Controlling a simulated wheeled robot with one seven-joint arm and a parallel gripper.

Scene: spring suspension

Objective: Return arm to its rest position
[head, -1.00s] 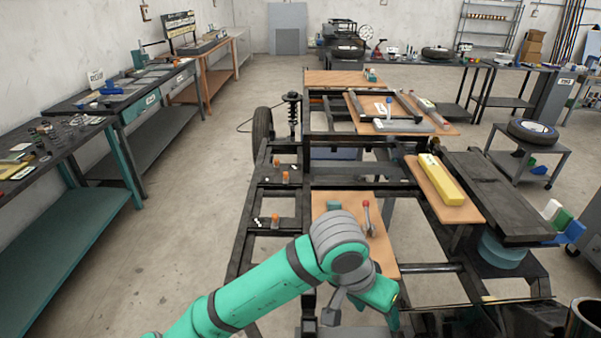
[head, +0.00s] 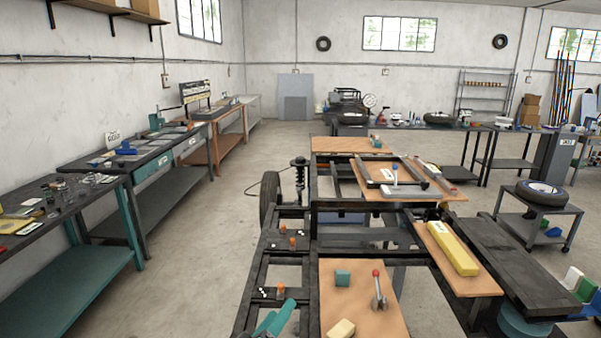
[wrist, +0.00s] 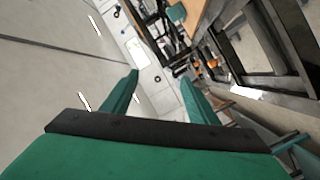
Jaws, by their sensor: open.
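My gripper (wrist: 161,84) shows in the wrist view with two teal fingers spread apart and nothing between them. In the head view, teal tips that look like my gripper (head: 274,317) show at the bottom edge, in front of the dark vehicle frame (head: 325,224). I cannot tell whether they touch the frame. The rest of my arm is out of the head view. The wrist view is tilted and shows the frame on the right, pale floor and wall on the left.
A wooden board (head: 360,292) near the gripper holds a teal block (head: 342,278), a red-topped lever (head: 379,290) and a pale block (head: 341,329). A yellow bar (head: 452,249) lies on another board. A strut (head: 300,183) stands at the frame's left. Open floor (head: 200,270) lies left of the frame.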

